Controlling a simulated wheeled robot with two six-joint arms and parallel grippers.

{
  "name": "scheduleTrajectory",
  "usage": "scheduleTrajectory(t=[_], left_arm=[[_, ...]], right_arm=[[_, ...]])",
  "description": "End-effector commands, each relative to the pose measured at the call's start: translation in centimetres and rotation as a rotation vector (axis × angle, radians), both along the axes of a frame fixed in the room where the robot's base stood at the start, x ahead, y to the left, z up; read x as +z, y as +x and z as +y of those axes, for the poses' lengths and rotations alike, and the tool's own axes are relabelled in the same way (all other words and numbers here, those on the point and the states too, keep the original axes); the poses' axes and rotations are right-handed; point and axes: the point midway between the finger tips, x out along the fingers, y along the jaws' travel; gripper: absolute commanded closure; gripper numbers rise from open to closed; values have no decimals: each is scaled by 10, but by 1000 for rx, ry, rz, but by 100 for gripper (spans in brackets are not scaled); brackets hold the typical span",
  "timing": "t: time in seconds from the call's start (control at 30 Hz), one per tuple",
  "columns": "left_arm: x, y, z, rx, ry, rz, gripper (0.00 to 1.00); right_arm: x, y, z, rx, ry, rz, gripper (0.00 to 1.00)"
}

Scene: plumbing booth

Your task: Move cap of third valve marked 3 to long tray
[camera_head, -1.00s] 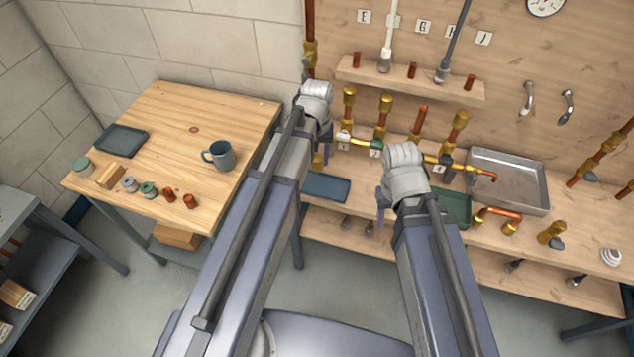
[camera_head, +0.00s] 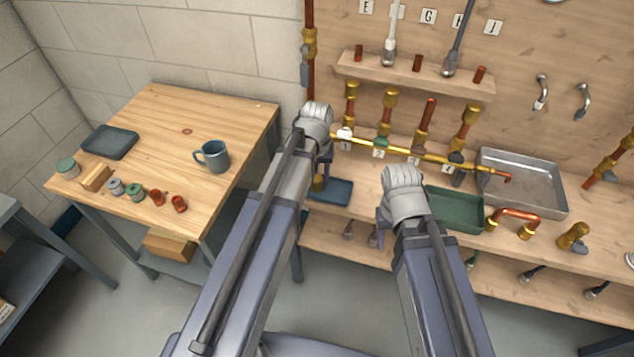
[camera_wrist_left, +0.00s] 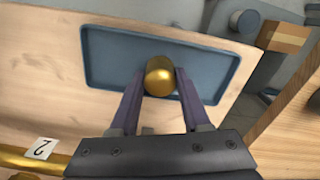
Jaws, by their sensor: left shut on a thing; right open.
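A brass cap (camera_wrist_left: 159,77) is between the fingers of my left gripper (camera_wrist_left: 160,88), which is shut on it. In the left wrist view the cap is over the long blue tray (camera_wrist_left: 105,55); I cannot tell how high. In the head view this tray (camera_head: 338,191) lies on the bench, partly behind my left gripper (camera_head: 320,176). The third valve (camera_head: 425,122) has a bare copper top, while the valves beside it have brass caps. My right gripper (camera_head: 383,226) is open, low in front of the bench, with its fingers mostly hidden by the wrist.
A green tray (camera_head: 455,210) and a metal pan (camera_head: 538,192) sit on the bench at right. A brass pipe (camera_head: 400,150) runs across the valves. A wooden table (camera_head: 170,120) at left holds a mug (camera_head: 213,156) and small parts.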

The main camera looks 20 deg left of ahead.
Motion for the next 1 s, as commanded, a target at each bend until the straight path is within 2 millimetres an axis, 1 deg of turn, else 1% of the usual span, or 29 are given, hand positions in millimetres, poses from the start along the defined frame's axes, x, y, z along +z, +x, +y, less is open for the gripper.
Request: scheduleTrajectory(t=[0.17,0.33,0.37,0.6,0.87,1.0], left_arm=[[2,0,0,0,0,0,100],[-3,0,0,0,0,0,100],[-2,0,0,0,0,0,50],[-1,0,0,0,0,0,23],[-1,0,0,0,0,0,23],[3,0,0,0,0,0,23]], right_arm=[[2,0,0,0,0,0,50],[-4,0,0,0,0,0,50],[-2,0,0,0,0,0,50],[-1,0,0,0,0,0,50],[-1,0,0,0,0,0,50],[3,0,0,0,0,0,50]])
